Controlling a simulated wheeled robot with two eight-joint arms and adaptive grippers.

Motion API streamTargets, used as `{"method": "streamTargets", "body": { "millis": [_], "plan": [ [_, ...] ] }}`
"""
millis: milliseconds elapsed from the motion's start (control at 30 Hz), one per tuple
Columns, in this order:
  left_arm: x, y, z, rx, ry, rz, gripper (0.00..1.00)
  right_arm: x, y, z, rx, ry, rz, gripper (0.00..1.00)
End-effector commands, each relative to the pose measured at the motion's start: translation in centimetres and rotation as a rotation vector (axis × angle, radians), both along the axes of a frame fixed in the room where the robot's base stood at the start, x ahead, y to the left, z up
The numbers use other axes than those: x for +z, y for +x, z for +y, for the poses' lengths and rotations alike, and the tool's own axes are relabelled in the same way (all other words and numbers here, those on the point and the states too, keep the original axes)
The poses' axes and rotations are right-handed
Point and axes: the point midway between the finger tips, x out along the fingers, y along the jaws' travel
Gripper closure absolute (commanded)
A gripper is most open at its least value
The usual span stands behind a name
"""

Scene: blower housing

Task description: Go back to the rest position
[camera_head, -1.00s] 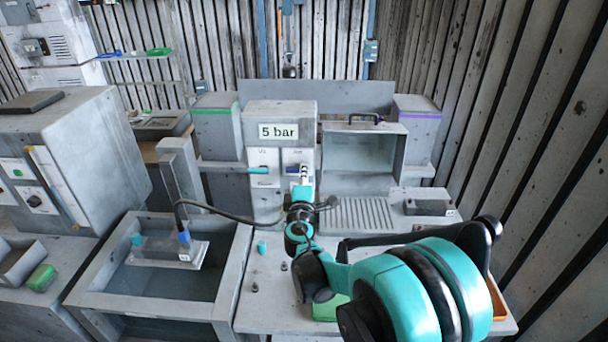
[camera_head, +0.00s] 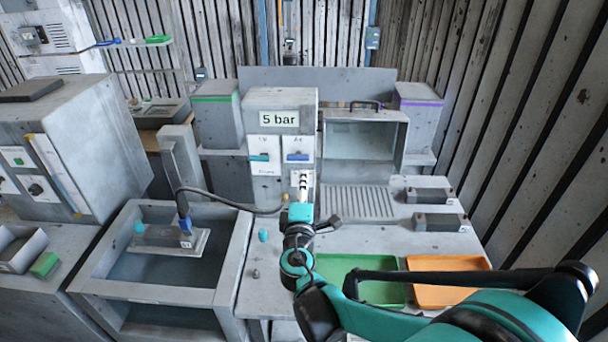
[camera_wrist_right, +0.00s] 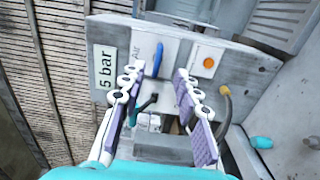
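My right gripper (camera_head: 300,185) is in front of the "5 bar" panel (camera_head: 281,205), below the blue lever (camera_head: 297,156), which lies horizontal. The right wrist view shows its two purple-padded fingers (camera_wrist_right: 158,100) spread apart with nothing held between them. In that view the blue lever (camera_wrist_right: 158,60) and an orange round button (camera_wrist_right: 208,62) lie beyond the fingertips. A teal lever (camera_head: 259,158) lies horizontal on the panel's left half. My left gripper is not in view.
A tank (camera_head: 228,262) with a grey part and cable stands at left. A green tray (camera_head: 385,292) and orange tray (camera_head: 447,264) lie under and beside my right arm. A clear-fronted box (camera_head: 362,150) stands right of the panel. A small teal piece (camera_head: 263,235) stands on the bench.

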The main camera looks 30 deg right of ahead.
Motion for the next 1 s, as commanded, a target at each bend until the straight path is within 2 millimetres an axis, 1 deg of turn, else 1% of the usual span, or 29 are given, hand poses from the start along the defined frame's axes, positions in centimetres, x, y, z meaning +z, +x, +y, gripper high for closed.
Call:
{"method": "streamTargets", "body": {
  "millis": [33, 167, 633, 733, 767, 867, 933, 1000],
  "plan": [
    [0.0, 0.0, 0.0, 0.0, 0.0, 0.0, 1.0, 0.0, -0.4, 0.4, 0.002, 0.0, 0.0, 0.68],
    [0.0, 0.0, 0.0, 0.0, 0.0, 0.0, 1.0, 0.0, -1.0, 0.6, 0.0, 0.0, 0.0, 0.68],
    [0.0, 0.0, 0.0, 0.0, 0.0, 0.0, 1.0, 0.0, -1.0, 0.6, 0.0, 0.0, 0.0, 0.68],
    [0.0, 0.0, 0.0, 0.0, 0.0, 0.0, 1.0, -0.2, -1.3, 0.5, -0.009, 0.034, 0.0, 0.68],
    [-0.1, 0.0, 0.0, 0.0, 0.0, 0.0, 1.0, -0.4, -1.6, 0.4, -0.014, 0.06, 0.001, 0.68],
    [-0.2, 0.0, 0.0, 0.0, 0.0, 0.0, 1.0, -1.6, -3.1, -0.1, -0.054, 0.215, 0.005, 0.68],
    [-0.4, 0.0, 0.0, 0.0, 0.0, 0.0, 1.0, -3.1, -4.8, -0.2, -0.096, 0.382, 0.018, 0.68],
    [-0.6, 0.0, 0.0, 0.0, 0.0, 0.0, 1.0, -5.1, -6.9, 0.4, -0.142, 0.574, 0.042, 0.68]
  ]
}}
